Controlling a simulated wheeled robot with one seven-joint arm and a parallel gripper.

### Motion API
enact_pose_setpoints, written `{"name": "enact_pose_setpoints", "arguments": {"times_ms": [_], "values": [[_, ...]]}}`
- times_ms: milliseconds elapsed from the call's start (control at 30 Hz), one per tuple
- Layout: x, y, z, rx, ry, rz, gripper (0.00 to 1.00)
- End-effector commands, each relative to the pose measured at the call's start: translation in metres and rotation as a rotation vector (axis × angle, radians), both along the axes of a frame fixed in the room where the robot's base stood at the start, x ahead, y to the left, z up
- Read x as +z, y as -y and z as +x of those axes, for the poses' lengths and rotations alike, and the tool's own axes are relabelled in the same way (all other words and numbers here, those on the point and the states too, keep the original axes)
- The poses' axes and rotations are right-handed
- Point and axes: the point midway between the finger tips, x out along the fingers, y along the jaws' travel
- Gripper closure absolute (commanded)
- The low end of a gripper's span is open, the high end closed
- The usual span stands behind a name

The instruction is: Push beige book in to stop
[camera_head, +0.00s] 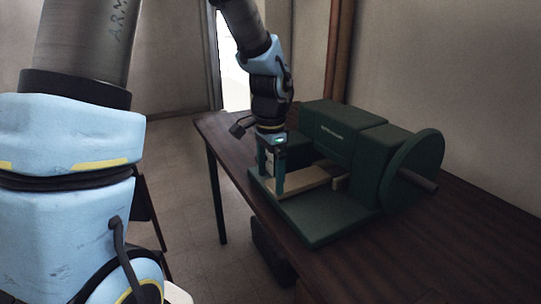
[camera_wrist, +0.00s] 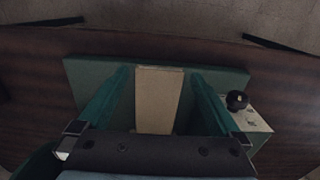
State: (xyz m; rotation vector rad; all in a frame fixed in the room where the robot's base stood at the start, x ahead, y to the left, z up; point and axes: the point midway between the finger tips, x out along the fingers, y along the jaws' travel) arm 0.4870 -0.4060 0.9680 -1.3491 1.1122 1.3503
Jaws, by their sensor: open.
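The beige book (camera_head: 308,180) lies flat on the green bed of a dark green machine (camera_head: 345,140), its inner end near a small beige block (camera_head: 341,183) by the machine body. In the wrist view the book (camera_wrist: 158,100) lies lengthwise between my two teal fingers, with a gap on each side. My gripper (camera_head: 272,172) points down at the outer end of the book; it also shows in the wrist view (camera_wrist: 160,74). It is open and holds nothing. The near part of the book is hidden by my gripper's palm in the wrist view.
The machine stands on a dark wooden table (camera_head: 460,235) and has a large green wheel (camera_head: 412,170) with a shaft at right. A black knob (camera_wrist: 237,100) on a pale box shows right of my fingers. The table's left edge is close to the bed.

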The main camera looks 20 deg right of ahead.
Motion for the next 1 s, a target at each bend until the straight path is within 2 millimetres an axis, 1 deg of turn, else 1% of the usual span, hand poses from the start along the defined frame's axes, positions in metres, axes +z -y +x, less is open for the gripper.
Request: {"name": "enact_pose_setpoints", "arguments": {"times_ms": [33,100,200,333,567,667,1000], "values": [[-0.007,0.0,-0.001,-0.001,-0.004,0.003,0.0],[-0.014,0.0,0.0,-0.001,-0.001,0.002,0.0],[-0.021,0.0,0.0,-0.001,0.0,0.001,0.0],[-0.025,0.0,0.0,-0.001,0.0,0.0,0.0],[-0.026,0.0,0.0,0.0,0.001,0.0,0.0],[-0.026,0.0,0.0,0.0,0.001,0.0,0.09],[-0.025,0.0,0.0,0.0,0.001,0.0,0.47]]}}
